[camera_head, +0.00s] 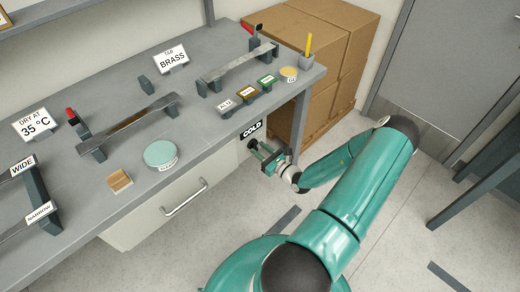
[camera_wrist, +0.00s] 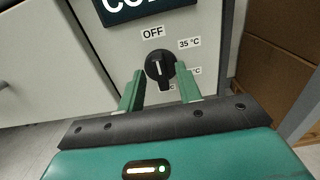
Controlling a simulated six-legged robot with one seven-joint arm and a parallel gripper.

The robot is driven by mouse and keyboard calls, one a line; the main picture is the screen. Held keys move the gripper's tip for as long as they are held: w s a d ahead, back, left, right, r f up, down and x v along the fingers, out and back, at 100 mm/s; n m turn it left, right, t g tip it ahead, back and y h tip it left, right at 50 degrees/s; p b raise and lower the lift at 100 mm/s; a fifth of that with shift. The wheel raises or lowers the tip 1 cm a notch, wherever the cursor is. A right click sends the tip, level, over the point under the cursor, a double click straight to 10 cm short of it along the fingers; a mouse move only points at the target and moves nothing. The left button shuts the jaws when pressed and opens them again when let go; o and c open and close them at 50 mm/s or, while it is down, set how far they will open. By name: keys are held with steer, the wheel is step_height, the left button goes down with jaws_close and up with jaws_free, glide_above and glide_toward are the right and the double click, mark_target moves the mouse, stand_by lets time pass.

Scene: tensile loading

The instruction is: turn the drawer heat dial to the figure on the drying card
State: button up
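The drying card (camera_head: 35,124) on the bench at the left reads "DRY AT 35 °C". The black heat dial (camera_wrist: 160,68) is on the pale front panel under a "COLD" sign (camera_head: 252,130). Its white pointer line is about upright, toward the "OFF" label (camera_wrist: 153,32). A "35 °C" label (camera_wrist: 189,43) is up and right of the dial. Lower labels are partly hidden by my fingers. My gripper (camera_wrist: 160,88) is open, with one green finger on each side of the dial's lower part. I cannot tell whether either finger touches it. The head view shows my gripper (camera_head: 268,158) at the panel.
A drawer with a metal handle (camera_head: 186,198) is left of the panel. The grey bench (camera_head: 225,145) above carries clamps, strips, labelled blocks and a round green pad (camera_head: 160,153). Cardboard boxes (camera_head: 325,60) stand right of the bench. Open floor lies in front.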

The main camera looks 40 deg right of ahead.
steer(key=shift+w, duration=0.35)
jaws_close()
steer(key=shift+m, duration=0.4)
steer(key=m, duration=1.1)
steer(key=shift+d+f, duration=0.1)
steer(key=shift+d, duration=0.15)
